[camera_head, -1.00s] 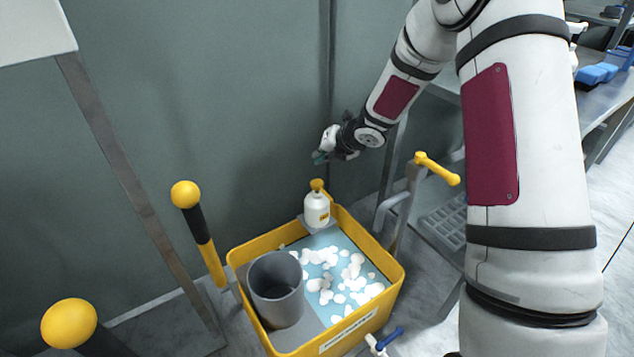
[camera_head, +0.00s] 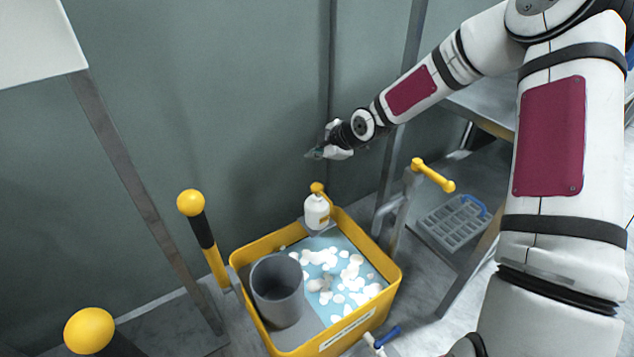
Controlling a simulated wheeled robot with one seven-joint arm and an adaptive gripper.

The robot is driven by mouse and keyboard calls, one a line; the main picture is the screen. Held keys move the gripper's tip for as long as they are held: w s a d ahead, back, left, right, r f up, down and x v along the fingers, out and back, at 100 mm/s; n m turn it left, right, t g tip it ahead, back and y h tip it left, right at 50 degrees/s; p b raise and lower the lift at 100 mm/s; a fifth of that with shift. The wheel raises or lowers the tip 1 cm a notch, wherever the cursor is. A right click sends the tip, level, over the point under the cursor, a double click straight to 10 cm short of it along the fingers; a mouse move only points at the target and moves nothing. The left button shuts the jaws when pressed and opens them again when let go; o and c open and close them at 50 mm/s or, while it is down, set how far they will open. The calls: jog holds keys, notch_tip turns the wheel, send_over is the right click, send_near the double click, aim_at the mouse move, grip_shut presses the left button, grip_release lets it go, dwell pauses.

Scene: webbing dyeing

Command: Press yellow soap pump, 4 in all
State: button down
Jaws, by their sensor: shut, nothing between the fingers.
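A white soap bottle (camera_head: 316,212) with a yellow pump head (camera_head: 317,188) stands upright at the back corner of a yellow tub (camera_head: 391,291). The bottle rests on a small grey ledge. My gripper (camera_head: 312,154) is shut and empty. In the picture it is just above the pump head, with a gap between them. I cannot tell its exact depth relative to the pump.
The tub holds light blue liquid with white foam (camera_head: 340,278) and a grey cylinder (camera_head: 277,291). A yellow-handled crank (camera_head: 433,175) stands right of the tub. Yellow-knobbed levers (camera_head: 191,203) stand left. A grey divided tray (camera_head: 452,224) lies at right.

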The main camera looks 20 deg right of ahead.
jog(key=shift+s+a+r+m, duration=0.15)
jog(key=shift+r+m, duration=0.35)
jog(key=shift+m, duration=0.4)
jog(key=shift+f, duration=0.2)
jog(key=b, duration=0.6)
send_over(315, 187)
notch_tip(315, 187, down, 7)
jog(key=shift+r, duration=0.1)
jog(key=shift+f+b, duration=0.65)
jog(key=shift+f, duration=0.2)
jog(key=shift+f, duration=0.4)
